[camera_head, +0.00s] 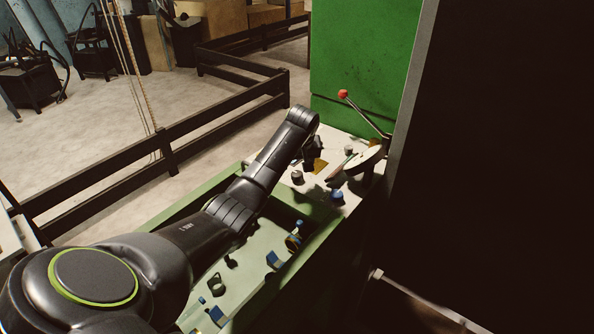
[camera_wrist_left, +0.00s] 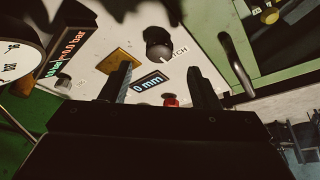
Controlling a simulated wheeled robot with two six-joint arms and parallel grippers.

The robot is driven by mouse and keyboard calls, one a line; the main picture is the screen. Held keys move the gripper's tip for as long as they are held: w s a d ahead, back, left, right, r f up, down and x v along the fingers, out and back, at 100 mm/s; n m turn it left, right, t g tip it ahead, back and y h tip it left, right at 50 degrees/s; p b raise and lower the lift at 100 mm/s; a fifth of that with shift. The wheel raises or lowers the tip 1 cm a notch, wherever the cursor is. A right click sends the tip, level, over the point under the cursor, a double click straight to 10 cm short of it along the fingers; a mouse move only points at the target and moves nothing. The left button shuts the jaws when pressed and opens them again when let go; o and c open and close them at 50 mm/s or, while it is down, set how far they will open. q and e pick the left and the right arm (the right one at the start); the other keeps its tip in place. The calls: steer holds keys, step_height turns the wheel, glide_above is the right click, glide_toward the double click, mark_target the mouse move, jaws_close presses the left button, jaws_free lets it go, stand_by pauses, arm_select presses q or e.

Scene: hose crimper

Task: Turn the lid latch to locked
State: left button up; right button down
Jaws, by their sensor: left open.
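A black knob (camera_wrist_left: 158,45) sits on the pale panel in the left wrist view, beside a printed label of which "TCH" can be read; it looks like the lid latch. Its exact turn position is hard to tell. My left gripper (camera_wrist_left: 160,70) is open and empty, its two fingers apart and pointing toward the panel, with the knob beyond and between the tips. In the head view my left gripper (camera_head: 312,152) is over the panel's far end and hides part of it; I cannot make out the latch there. My right gripper is not in view.
A display reading "0 mm" (camera_wrist_left: 149,83), a yellow plate (camera_wrist_left: 121,61) and a red button (camera_wrist_left: 171,101) are near the fingers. A dark curved handle (camera_wrist_left: 237,62) stands at the right. A red-tipped lever (camera_head: 343,94) rises beside the panel. A large dark surface (camera_head: 500,150) fills the right.

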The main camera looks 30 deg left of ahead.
mark_target(297, 174)
arm_select(q)
steer(key=x, duration=0.4)
steer(key=shift+f, duration=0.25)
steer(key=shift+w+a+f, duration=0.15)
steer(key=shift+w+f, duration=0.05)
steer(key=shift+f, duration=0.5)
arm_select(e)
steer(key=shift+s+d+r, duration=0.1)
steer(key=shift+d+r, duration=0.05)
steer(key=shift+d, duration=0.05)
arm_select(q)
steer(key=c, duration=1)
